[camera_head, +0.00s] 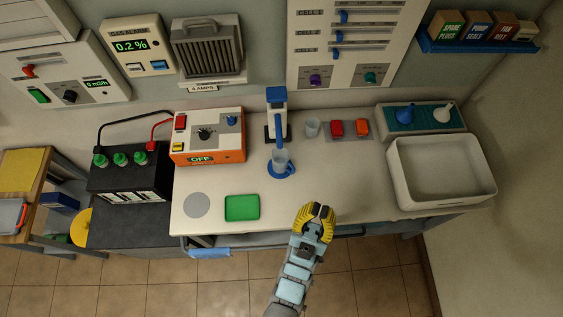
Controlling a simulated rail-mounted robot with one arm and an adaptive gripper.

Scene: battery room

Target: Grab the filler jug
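A small clear jug-like vessel (281,158) stands on a round blue base (279,172) at the middle of the white bench. It looks like the filler jug. A dispenser (277,112) with a blue top and blue spout stands just behind it. A second clear cup (312,127) stands farther back to the right. My gripper (318,211), with yellow and black fingers, is over the front edge of the bench. It is in front of the vessel, to its right, and apart from it. Nothing shows in the gripper, and its finger gap is too small to tell.
A green tray (242,208) and a grey disc (196,205) lie at the front left. A white basin (440,172) stands at the right. Red and orange blocks (336,128) sit near the back. An orange charger (207,136) and black battery (130,172) are left.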

